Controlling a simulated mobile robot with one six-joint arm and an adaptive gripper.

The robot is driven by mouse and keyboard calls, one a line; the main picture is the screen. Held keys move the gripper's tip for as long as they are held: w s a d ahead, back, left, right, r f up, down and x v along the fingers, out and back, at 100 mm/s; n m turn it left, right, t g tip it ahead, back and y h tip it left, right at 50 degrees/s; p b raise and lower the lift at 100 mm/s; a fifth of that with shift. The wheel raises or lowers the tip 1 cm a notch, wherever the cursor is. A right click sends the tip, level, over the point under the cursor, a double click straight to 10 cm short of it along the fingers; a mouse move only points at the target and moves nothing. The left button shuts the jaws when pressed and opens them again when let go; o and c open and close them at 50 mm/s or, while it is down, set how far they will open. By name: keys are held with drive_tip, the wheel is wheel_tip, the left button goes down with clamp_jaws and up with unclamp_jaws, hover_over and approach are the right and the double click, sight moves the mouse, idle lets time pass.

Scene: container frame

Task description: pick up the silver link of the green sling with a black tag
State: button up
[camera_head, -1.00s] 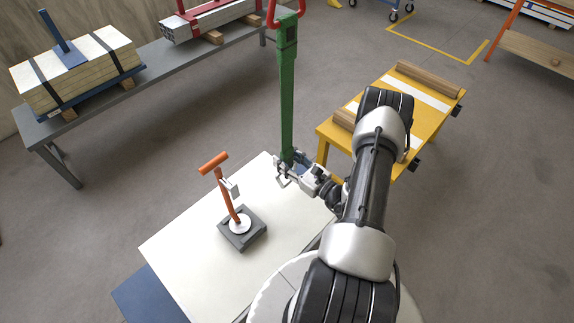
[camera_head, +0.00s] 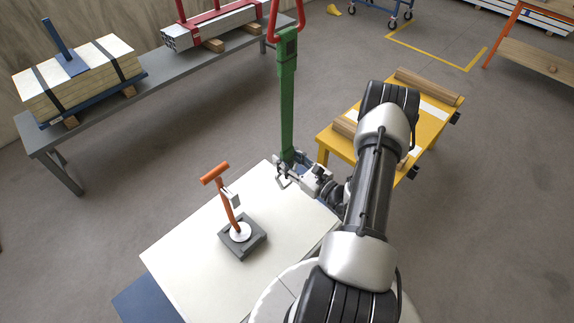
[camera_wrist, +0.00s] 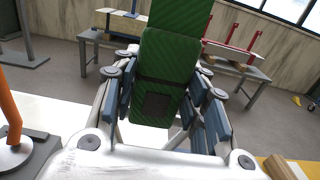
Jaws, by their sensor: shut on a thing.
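The green sling (camera_head: 287,110) hangs upright from a red link (camera_head: 286,18) at the top of the head view. A black tag (camera_wrist: 157,106) shows on its lower end in the wrist view, where the green sling (camera_wrist: 165,60) fills the space between the fingers. A silver link (camera_head: 282,182) shows at the sling's bottom end in the head view, just above the white tabletop in the picture. My gripper (camera_head: 291,166) is at this lower end. In the wrist view my gripper (camera_wrist: 161,98) has its blue-grey finger pads on both sides of the sling. The exact contact is partly hidden.
An orange T-shaped piece (camera_head: 226,195) with a small silver part stands on a grey base (camera_head: 254,248) on the white table (camera_head: 185,250). A grey bench (camera_head: 165,75) with strapped loads is at the back left.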

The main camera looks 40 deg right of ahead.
wheel_tip(320, 180, up, 16)
drive_tip(key=p, duration=0.3)
drive_tip(key=shift+f, duration=0.25)
drive_tip(key=s+r+p, duration=0.4)
drive_tip(key=s+r, duration=0.1)
drive_tip(key=s, duration=0.2)
drive_tip(key=shift+d, duration=0.25)
drive_tip(key=shift+f, duration=0.1)
idle(1.0)
